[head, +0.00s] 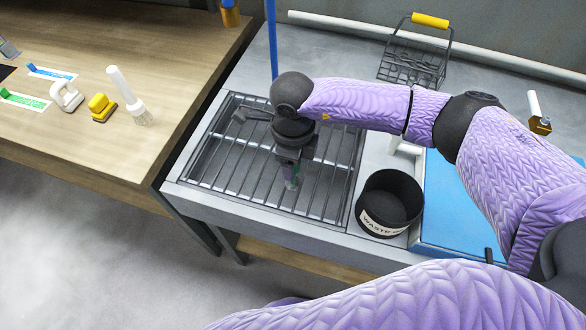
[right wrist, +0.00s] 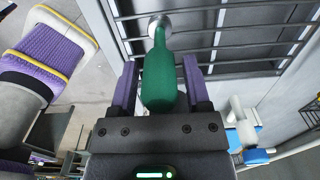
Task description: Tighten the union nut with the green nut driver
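The green nut driver (right wrist: 160,78) is between the two purple fingers of my right gripper (right wrist: 160,85) in the right wrist view. Its silvery end points away from the palm, over the rack bars. In the head view my right gripper (head: 291,170) points down over the wire rack, and a bit of green shows at its tips. Whether the driver's tip touches the rack is unclear. I cannot make out the union nut for certain; a small brass fitting (head: 540,126) with a white stem stands at the far right. My left gripper is not in view.
The wire rack (head: 215,160) is set in a grey bench. A black waste bin (head: 378,222) and a blue mat (head: 450,200) are to its right. A wire caddy (head: 395,62) stands behind, near a blue pole (head: 271,40). A wooden table (head: 60,140) with small tools is left.

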